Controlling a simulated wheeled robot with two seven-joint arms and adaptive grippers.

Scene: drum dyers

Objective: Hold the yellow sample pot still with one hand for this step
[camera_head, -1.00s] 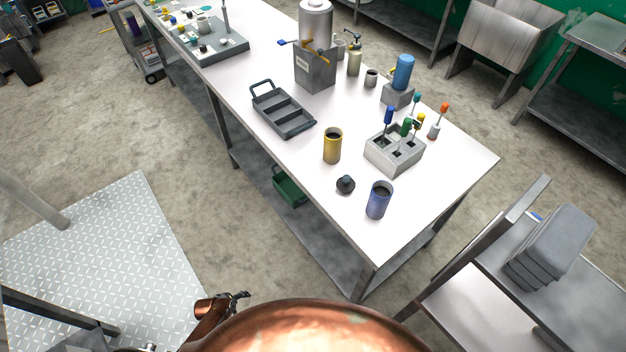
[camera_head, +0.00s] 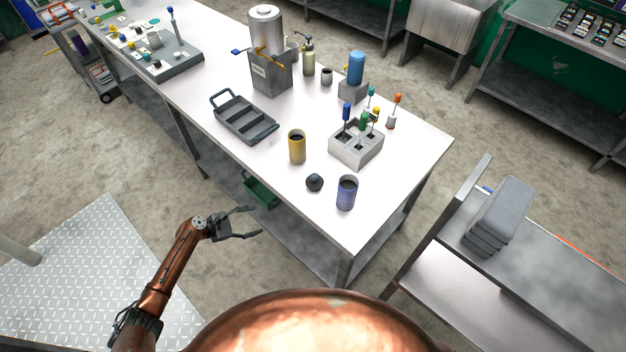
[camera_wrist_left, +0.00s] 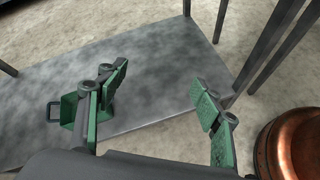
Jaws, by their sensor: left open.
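The yellow sample pot (camera_head: 297,147) stands upright on the white table, between the dark divided tray and the grey tool block. Its open top shows a dark inside. My left gripper (camera_head: 250,222) is open and empty. It is out over the floor in front of the table's near edge, to the lower left of the pot and apart from it. In the left wrist view my left gripper's fingers (camera_wrist_left: 160,105) are spread above the lower shelf, with nothing between them. The pot does not show in that view. My right gripper is not in view.
Near the pot stand a black round knob (camera_head: 314,182), a blue pot (camera_head: 346,192), the tool block (camera_head: 356,146) and the divided tray (camera_head: 245,116). A green bin (camera_head: 262,192) sits on the lower shelf (camera_wrist_left: 160,75). A side bench (camera_head: 450,290) is at right.

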